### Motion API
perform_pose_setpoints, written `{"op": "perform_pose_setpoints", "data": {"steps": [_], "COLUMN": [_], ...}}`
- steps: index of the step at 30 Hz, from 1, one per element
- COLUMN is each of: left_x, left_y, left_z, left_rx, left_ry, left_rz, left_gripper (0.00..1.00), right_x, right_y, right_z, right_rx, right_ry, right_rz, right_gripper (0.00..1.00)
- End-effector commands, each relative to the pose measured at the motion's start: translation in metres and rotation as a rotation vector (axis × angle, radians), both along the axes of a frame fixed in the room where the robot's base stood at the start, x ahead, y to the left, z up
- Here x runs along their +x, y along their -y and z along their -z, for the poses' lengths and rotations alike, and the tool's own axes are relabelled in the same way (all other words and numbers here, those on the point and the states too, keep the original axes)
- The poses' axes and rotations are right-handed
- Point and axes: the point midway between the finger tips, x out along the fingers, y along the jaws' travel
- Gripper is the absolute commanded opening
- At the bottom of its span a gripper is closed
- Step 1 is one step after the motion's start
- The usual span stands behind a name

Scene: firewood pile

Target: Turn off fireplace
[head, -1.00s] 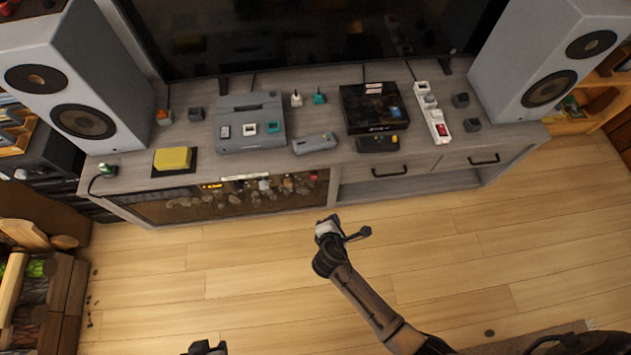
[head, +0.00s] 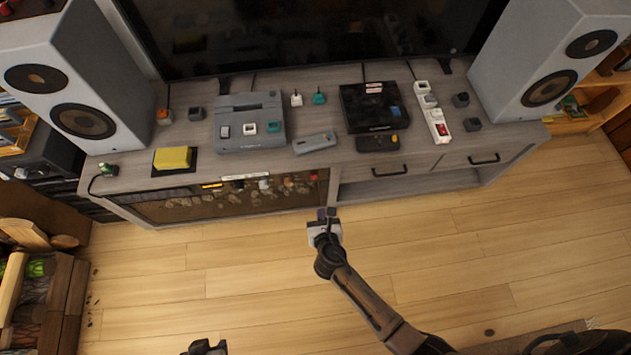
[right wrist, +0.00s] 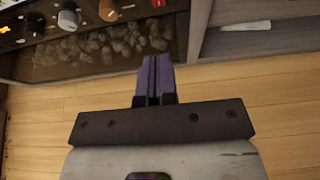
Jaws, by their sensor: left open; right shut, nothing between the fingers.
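The fireplace (head: 225,203) is built into the lower left of the grey TV cabinet, with stones behind a dark front. A strip along its top edge has a lit orange display (head: 211,186) and knobs. In the right wrist view, the fireplace's stones (right wrist: 105,45) and knobs, one white (right wrist: 68,17) and one orange (right wrist: 108,10), show at the upper left. My right gripper (head: 326,213) is shut and empty, in front of the cabinet near the fireplace's right end; its fingers (right wrist: 154,80) point toward the cabinet. My left gripper (head: 205,347) is open at the bottom edge, far from the fireplace, mostly cut off.
The cabinet top (head: 330,85) holds a grey console (head: 250,140), a black console (head: 373,120), a power strip (head: 433,112) and a yellow item (head: 172,158). Speakers flank the TV. Firewood (head: 35,290) stands at the left.

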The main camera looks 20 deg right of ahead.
Motion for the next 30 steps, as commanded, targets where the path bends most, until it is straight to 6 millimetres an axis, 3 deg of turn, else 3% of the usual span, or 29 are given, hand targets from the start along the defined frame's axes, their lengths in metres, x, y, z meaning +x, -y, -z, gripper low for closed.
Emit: {"op": "perform_pose_setpoints", "data": {"steps": [10,25,30], "left_x": [0.000,0.000,0.000], "left_y": [0.000,0.000,0.000], "left_z": [0.009,0.064,0.072], "left_rx": [0.000,0.000,-0.001], "left_ry": [0.001,0.000,0.000], "left_rz": [0.000,-0.001,-0.001], "left_gripper": [0.43,0.43,0.43], "right_x": [0.011,0.090,0.110], "right_y": [0.003,0.022,0.028], "right_z": [0.008,0.047,0.041], "right_rx": [0.000,0.002,0.003], "right_ry": [0.001,0.002,0.003], "right_rz": [0.002,0.002,0.003], "right_gripper": [0.00,0.00,0.00]}}
